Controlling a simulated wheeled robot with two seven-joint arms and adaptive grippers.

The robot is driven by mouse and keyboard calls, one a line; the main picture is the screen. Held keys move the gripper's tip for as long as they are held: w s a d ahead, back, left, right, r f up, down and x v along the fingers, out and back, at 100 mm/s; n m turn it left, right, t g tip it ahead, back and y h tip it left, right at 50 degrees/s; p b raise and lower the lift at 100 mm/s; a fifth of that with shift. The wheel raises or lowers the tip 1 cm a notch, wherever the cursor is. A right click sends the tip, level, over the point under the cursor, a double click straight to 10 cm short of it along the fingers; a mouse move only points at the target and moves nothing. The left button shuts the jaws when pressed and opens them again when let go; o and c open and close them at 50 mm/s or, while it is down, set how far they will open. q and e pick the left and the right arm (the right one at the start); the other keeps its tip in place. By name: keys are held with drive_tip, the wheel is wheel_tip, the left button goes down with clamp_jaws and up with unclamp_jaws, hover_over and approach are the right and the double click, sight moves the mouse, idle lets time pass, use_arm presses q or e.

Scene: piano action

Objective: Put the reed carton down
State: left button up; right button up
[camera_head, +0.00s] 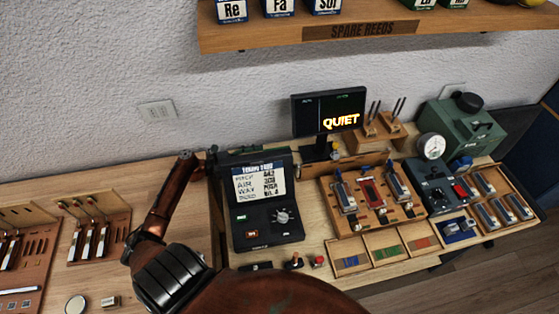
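Several reed cartons stand on the wall shelf, cut off by the top edge: one marked "Re" (232,11), one marked "Fa" (280,7) and one marked "Sol" (327,6). More green-labelled cartons (424,3) stand further right, only their lower parts showing. No carton is seen in a gripper. One of my brown arms crosses the lower left of the view, with a dark banded joint. No gripper fingers can be made out on it. Neither gripper is in view.
The shelf (480,27) reads "SPARE REEDS" and has a gap between the carton groups. Below are a "QUIET" screen (327,112), a dark control box (265,215), a reed tray (370,190), a green case (460,130) and a tool board (97,225).

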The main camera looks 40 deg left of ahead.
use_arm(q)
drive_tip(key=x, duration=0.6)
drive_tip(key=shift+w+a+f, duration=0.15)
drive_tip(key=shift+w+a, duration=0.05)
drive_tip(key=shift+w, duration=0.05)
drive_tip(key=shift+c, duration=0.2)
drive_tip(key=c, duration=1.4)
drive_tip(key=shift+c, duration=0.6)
